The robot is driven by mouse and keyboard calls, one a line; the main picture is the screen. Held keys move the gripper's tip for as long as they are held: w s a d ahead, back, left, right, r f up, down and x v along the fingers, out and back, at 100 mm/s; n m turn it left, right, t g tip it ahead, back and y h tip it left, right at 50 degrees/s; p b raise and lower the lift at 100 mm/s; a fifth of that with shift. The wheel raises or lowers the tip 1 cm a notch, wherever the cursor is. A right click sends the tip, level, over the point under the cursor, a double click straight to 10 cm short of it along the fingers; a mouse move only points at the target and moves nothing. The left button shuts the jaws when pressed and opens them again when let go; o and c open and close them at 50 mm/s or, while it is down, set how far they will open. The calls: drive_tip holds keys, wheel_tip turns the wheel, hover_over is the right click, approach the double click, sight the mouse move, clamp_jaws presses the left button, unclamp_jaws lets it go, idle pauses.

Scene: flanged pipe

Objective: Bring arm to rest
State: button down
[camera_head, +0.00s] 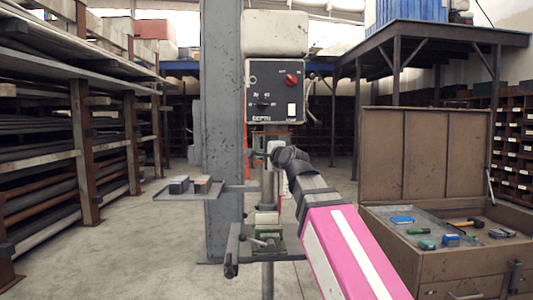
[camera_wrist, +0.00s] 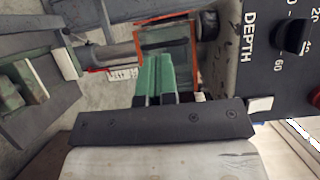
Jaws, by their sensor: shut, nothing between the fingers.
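My gripper (camera_wrist: 154,58) shows in the wrist view as two green fingers side by side beyond a dark plate. The fingers are shut with nothing between them. In the head view my pink, white and grey arm reaches up from the lower right to the drill press. Its far end is beside the press column, below the control box (camera_head: 276,92); I cannot make out the fingers there. In the wrist view the control box (camera_wrist: 275,60), marked DEPTH, is close on the right of the fingers.
A grey pillar (camera_head: 222,130) stands behind the press. A small side tray (camera_head: 172,195) with blocks juts left. An open tool chest (camera_head: 425,155) with several tools stands right, and a loaded rack (camera_head: 85,150) is far left. The floor (camera_head: 140,255) is clear at left.

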drive_tip(key=w+d+f+n+g+h, duration=0.15)
drive_tip(key=d+f, duration=0.25)
drive_tip(key=f, duration=0.7)
drive_tip(key=d+f+n+g+h, duration=0.2)
drive_tip(key=d+f+g, duration=0.1)
drive_tip(key=f, duration=0.8)
drive_tip(key=w+d+f+n+g+h, duration=0.15)
drive_tip(key=d+f, duration=0.25)
drive_tip(key=f, duration=0.8)
drive_tip(key=s+d+f+n+g+h, duration=0.1)
drive_tip(key=s+d+f+n+g, duration=0.1)
drive_tip(key=s+d+f, duration=0.3)
drive_tip(key=s+d+f+n+g+h, duration=0.2)
drive_tip(key=s+d+f+g, duration=0.2)
drive_tip(key=f, duration=0.9)
drive_tip(key=s+d+f+n+g+h, duration=0.1)
drive_tip(key=s+d+f+n+g, duration=0.1)
drive_tip(key=s+d+f, duration=0.4)
wheel_tip(320, 180, down, 4)
drive_tip(key=shift+s+d+g+h, duration=0.3)
drive_tip(key=shift+g+h, duration=0.1)
drive_tip(key=shift+g, duration=0.1)
